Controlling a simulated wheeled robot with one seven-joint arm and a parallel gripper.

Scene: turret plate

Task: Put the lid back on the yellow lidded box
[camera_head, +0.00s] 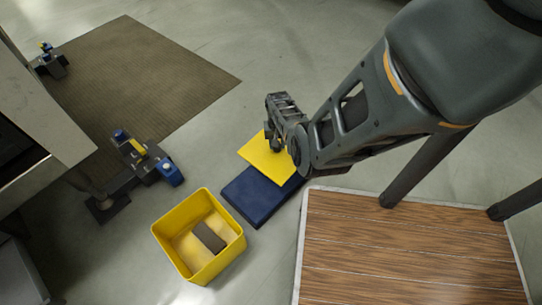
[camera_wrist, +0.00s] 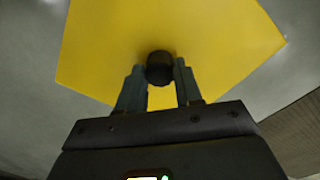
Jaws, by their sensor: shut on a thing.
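The yellow box (camera_head: 178,251) stands open on the floor at the lower middle of the head view. A brown block (camera_head: 208,237) lies inside it. The flat yellow lid (camera_head: 263,157) is up and to the right of the box, over part of a dark blue slab. In the wrist view the lid (camera_wrist: 200,35) fills the upper middle, with a dark round knob (camera_wrist: 160,68) on it. My gripper (camera_wrist: 158,80) is shut on this knob, one finger on each side. In the head view my gripper (camera_head: 285,125) partly hides the lid.
The dark blue slab (camera_head: 252,198) lies between lid and box. A wooden-topped table (camera_head: 410,250) stands at the lower right. Bare floor (camera_head: 215,135) lies above the box.

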